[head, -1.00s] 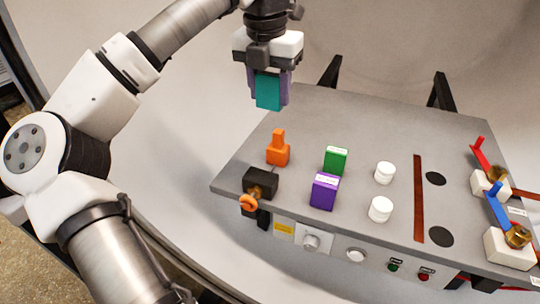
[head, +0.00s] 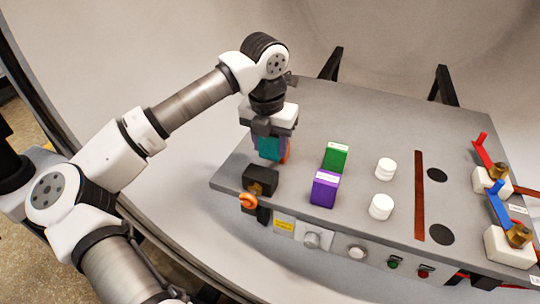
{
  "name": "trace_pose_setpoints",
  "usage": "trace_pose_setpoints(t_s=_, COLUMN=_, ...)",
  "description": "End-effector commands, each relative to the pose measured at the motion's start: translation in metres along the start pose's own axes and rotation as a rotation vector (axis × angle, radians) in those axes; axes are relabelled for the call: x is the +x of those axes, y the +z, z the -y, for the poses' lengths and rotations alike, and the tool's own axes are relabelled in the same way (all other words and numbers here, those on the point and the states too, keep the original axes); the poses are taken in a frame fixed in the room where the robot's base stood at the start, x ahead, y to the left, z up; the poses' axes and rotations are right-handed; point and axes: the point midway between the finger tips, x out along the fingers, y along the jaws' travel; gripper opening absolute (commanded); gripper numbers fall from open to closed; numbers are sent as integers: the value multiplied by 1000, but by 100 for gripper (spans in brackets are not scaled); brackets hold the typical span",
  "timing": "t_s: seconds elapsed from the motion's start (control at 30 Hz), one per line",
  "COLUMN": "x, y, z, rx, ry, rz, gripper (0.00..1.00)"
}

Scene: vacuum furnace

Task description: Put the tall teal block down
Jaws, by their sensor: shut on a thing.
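The tall teal block (head: 269,149) is held in my gripper (head: 268,146), which is shut on it. It hangs over the left part of the grey panel table (head: 370,130), near the back left edge. I cannot tell whether its lower end touches the surface. An orange piece (head: 287,152) is mostly hidden behind the gripper and the teal block; only a sliver shows at the right. A black block with a brass part and orange ring (head: 261,179) is just in front of the teal block.
A green block (head: 336,157) and a purple block (head: 324,188) stand to the right. Two white round knobs (head: 386,169) (head: 381,207) stand beyond them. A brown strip (head: 419,195), dark discs (head: 437,174) and red and blue valve levers (head: 483,150) (head: 499,209) are farther right. The back middle is clear.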

Motion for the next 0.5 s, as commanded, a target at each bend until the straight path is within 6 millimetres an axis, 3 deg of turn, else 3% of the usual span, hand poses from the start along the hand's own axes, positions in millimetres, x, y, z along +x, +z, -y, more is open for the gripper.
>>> trace_pose_setpoints(t_s=0.3, x=38, y=-5, z=0, rx=0, ry=-2, rz=0, gripper=18)
trace_pose_setpoints(t_s=0.5, x=42, y=-5, z=0, rx=0, ry=1, rz=1, gripper=18)
